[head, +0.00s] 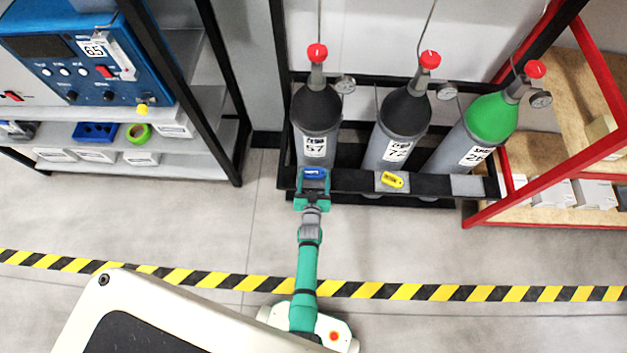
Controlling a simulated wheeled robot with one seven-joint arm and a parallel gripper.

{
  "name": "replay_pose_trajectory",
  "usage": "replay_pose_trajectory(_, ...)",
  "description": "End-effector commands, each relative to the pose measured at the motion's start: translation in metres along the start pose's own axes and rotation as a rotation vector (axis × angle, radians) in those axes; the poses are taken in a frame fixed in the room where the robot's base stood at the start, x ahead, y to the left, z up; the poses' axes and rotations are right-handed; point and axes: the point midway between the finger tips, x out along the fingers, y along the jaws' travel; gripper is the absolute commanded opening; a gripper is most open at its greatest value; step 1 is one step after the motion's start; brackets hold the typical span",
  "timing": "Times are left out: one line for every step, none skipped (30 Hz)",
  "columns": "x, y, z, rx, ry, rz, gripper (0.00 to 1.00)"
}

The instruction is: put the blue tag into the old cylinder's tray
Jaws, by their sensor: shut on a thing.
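My gripper (312,190) is at the front rail of the cylinder rack (350,181), in front of the left cylinder. It is shut on the blue tag (314,172), which shows at its tip over the rail. I cannot tell whether the tag touches the tray there; my gripper and the tag hide that spot. The left cylinder (317,125) and middle cylinder (402,120) are grey with black shoulders. The right cylinder (480,125) has a green shoulder. A bare grey tray (467,186) is before the right one.
A shelf (190,158) with a blue analyser (85,55) stands at the left. A red-framed shelf (560,170) with boxes stands at the right. Yellow-black floor tape (430,292) crosses the floor before the rack. The floor between them is clear.

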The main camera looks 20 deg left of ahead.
Motion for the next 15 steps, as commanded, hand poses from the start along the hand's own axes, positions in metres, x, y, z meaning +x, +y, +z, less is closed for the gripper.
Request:
replay_pose_trajectory(0.002,0.0,0.002,0.0,-0.001,0.001,0.45)
replay_pose_trajectory(0.003,0.0,0.003,-0.001,-0.001,0.002,0.45)
replay_pose_trajectory(0.005,-0.001,0.004,0.0,-0.001,0.003,0.45)
replay_pose_trajectory(0.007,-0.001,0.005,-0.002,-0.001,0.004,0.45)
replay_pose_trajectory(0.009,-0.002,0.01,-0.002,-0.002,0.003,0.45)
replay_pose_trajectory(0.01,-0.003,0.016,-0.002,-0.004,0.0,0.45)
replay_pose_trajectory(0.011,-0.003,0.019,-0.003,-0.002,0.0,0.45)
replay_pose_trajectory(0.012,-0.003,0.021,-0.003,-0.002,0.0,0.45)
replay_pose_trajectory(0.013,-0.003,0.026,-0.002,-0.002,0.0,0.45)
replay_pose_trajectory(0.014,-0.003,0.028,-0.003,-0.001,0.0,0.45)
replay_pose_trajectory(0.014,-0.003,0.03,-0.003,-0.002,0.0,0.45)
replay_pose_trajectory(0.015,-0.003,0.032,-0.003,-0.002,0.0,0.45)
replay_pose_trajectory(0.015,-0.003,0.033,-0.003,-0.001,0.001,0.45)
replay_pose_trajectory(0.015,-0.003,0.033,-0.003,-0.001,0.001,0.45)
replay_pose_trajectory(0.015,-0.003,0.034,-0.003,0.0,0.001,0.45)
